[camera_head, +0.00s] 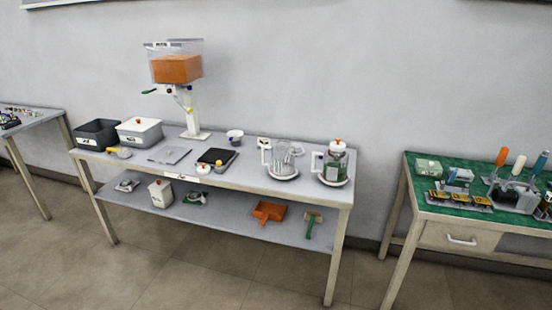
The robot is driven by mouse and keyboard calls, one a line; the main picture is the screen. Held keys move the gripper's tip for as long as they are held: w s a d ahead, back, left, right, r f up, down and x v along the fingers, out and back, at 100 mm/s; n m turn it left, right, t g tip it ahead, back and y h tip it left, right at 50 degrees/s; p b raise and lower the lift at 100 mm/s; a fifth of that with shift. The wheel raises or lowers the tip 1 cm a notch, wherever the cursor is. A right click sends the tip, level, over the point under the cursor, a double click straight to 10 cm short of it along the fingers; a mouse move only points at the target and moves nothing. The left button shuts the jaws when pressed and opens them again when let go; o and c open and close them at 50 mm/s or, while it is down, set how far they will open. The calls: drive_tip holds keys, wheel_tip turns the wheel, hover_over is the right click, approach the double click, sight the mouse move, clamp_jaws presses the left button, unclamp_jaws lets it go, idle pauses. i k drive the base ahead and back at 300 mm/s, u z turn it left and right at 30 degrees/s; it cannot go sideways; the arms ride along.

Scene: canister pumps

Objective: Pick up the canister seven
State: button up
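No number seven is readable on anything, so I cannot tell which thing is canister seven. A clear canister with an orange knob and dark green contents (334,165) stands upright on a round white base at the right end of the grey table. A clear canister without a visible knob (282,158) stands on a similar base to its left. A small white lidded box with an orange knob (160,193) stands on the lower shelf at the left. My gripper is not in view.
The grey table (240,178) holds a dispenser with orange contents (177,70), a dark bin (97,134), a white-lidded bin (139,131) and a black pad (217,156). A green-topped bench (480,222) stands right. Floor (190,270) in front is clear.

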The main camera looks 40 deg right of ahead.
sight(282, 167)
drive_tip(key=i, duration=0.9)
drive_tip(key=z, duration=0.05)
